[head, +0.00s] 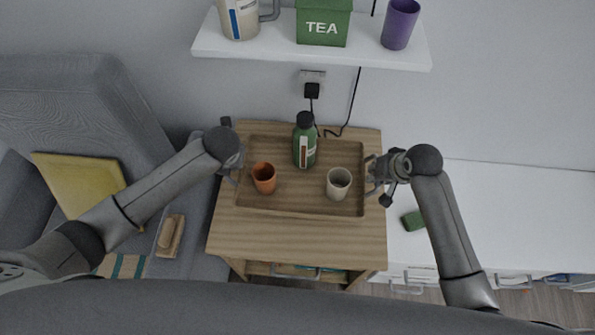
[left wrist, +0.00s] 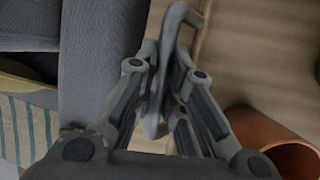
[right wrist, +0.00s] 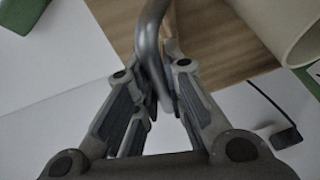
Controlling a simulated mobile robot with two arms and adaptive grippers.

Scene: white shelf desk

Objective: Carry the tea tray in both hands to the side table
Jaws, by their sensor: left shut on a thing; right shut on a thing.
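The brown wooden tea tray (head: 300,211) is over the top of the wooden side table (head: 290,236); I cannot tell whether it touches it. It carries an orange cup (head: 264,178), a green bottle (head: 306,152) with a dark cap, and a cream cup (head: 338,184), all upright. My left gripper (head: 236,162) is shut on the tray's left grey handle, seen close in the left wrist view (left wrist: 182,22). My right gripper (head: 376,174) is shut on the right handle, which shows in the right wrist view (right wrist: 150,35).
A white wall shelf (head: 275,52) above holds a mug (head: 238,20), a green TEA box (head: 323,25) and a purple cup (head: 400,24). A grey sofa (head: 75,95) stands left, a white desk (head: 500,215) right. A plug and cable (head: 312,91) hang behind the table.

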